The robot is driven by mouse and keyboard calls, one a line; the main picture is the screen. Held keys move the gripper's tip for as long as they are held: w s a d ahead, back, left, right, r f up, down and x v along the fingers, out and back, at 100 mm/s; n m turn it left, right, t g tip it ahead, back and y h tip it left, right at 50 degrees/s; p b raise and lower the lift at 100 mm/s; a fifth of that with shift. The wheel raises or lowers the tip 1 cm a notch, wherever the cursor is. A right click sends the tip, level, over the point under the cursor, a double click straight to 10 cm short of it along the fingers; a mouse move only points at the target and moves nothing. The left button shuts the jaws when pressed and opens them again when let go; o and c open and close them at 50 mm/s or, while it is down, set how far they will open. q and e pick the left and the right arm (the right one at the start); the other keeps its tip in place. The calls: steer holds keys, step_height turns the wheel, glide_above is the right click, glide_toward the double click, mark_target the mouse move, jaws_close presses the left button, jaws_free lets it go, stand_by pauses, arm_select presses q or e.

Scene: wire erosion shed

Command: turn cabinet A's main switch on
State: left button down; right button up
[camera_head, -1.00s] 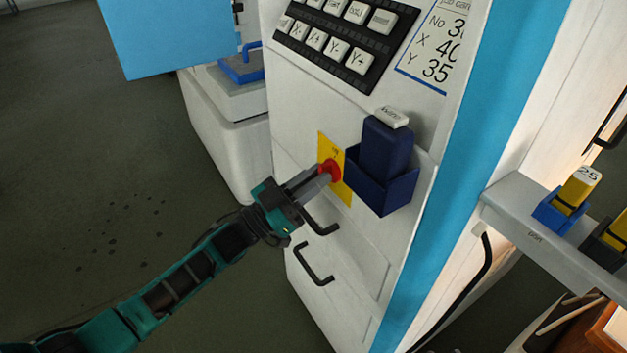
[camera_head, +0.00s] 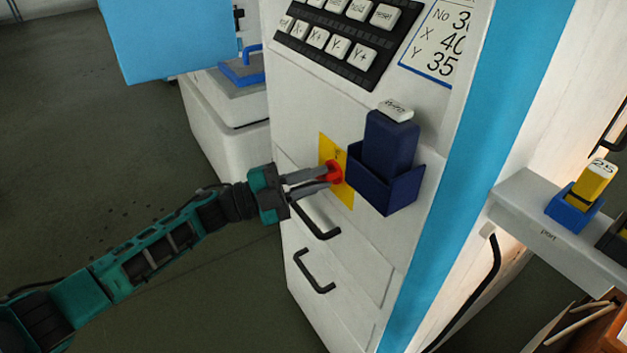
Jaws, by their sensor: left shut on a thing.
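Cabinet A's main switch looks to be the red knob (camera_head: 335,172) on a yellow plate (camera_head: 346,192) on the front of the white cabinet (camera_head: 300,120). My left gripper (camera_head: 328,178) comes in from the left and is shut on the red knob. Its two grey fingers lie across the knob and hide part of it. The marking on the yellow plate is too small to read. My right gripper is not in view.
A dark blue holder (camera_head: 385,190) with a blue block in it sits just right of the plate. A keypad (camera_head: 335,40) is above. Black handles (camera_head: 314,272) stick out below. A shelf (camera_head: 520,205) with a yellow block (camera_head: 594,180) is at the right.

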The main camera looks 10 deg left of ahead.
arm_select(q)
steer(key=m+g, duration=0.1)
steer(key=m, duration=0.2)
steer(key=m+y+p, duration=0.1)
steer(key=m, duration=0.2)
steer(key=shift+r+g+y, duration=0.1)
steer(key=shift+g+y, duration=0.2)
steer(key=shift+g, duration=0.1)
steer(key=shift+m, duration=0.3)
steer(key=c, duration=1.1)
jaws_free()
steer(key=shift+a, duration=0.1)
steer(key=b+v, duration=0.1)
steer(key=v, duration=1.1)
steer(key=shift+s+a, duration=0.15)
steer(key=shift+a, duration=0.2)
